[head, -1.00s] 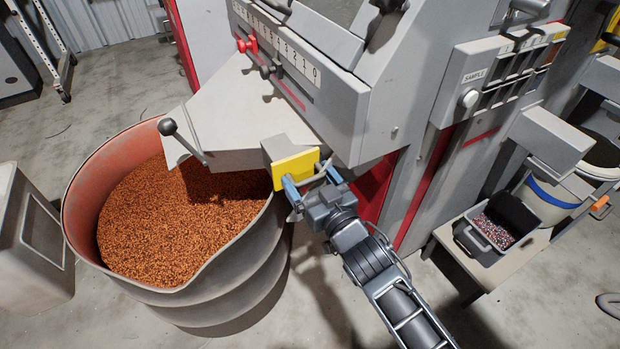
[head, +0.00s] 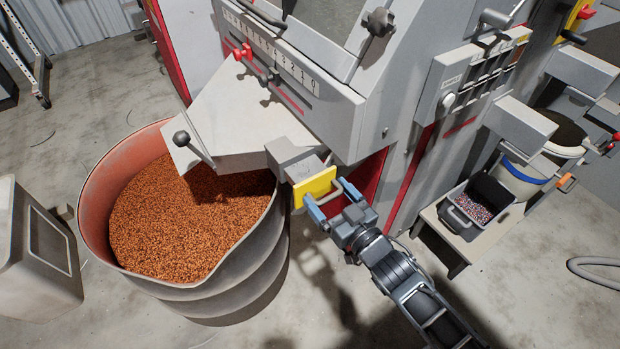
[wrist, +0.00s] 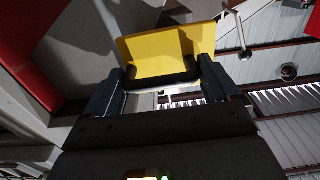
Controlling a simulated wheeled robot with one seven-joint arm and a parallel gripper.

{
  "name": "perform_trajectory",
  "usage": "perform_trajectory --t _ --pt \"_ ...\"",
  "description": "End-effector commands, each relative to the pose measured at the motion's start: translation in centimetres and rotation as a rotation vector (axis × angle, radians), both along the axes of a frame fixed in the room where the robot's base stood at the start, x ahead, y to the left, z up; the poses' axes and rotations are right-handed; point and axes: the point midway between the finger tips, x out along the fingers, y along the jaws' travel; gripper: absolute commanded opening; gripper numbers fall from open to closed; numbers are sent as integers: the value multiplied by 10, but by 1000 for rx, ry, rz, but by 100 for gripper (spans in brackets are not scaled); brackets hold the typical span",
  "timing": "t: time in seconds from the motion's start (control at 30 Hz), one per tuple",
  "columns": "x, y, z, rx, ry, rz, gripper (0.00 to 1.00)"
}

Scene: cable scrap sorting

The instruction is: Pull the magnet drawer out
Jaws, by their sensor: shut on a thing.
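The magnet drawer has a yellow front plate (head: 315,186) with a dark bar handle (head: 343,187). It sticks partly out of its grey housing (head: 291,152) beside the chute, and a strip of its grey body shows between housing and plate. My gripper (head: 330,198) is at the front of the drawer, shut on the handle. In the wrist view the yellow plate (wrist: 165,50) stands ahead, with the black handle (wrist: 160,80) across between my two fingers (wrist: 158,88). The inside of the drawer is hidden.
A large drum (head: 225,287) of copper granules stands below the chute (head: 235,115), left of my gripper. The grey machine (head: 340,115) rises behind. At right, a small bin (head: 457,217) sits on a low stand (head: 440,240). The floor in front is clear.

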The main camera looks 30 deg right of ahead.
Motion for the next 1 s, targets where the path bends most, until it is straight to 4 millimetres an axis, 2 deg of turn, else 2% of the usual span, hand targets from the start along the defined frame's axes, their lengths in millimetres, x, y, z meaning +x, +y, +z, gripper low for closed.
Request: perform_trajectory --t 0.27,0.4,0.6,0.8,1.0 --pt "-59 -7 0 -1 1 0 34" --pt "-98 -7 0 0 1 -1 34" --pt "-138 -6 1 -1 -1 0 34" --pt "-157 -6 0 1 -2 0 34" --pt "-162 -6 0 1 -2 0 34"
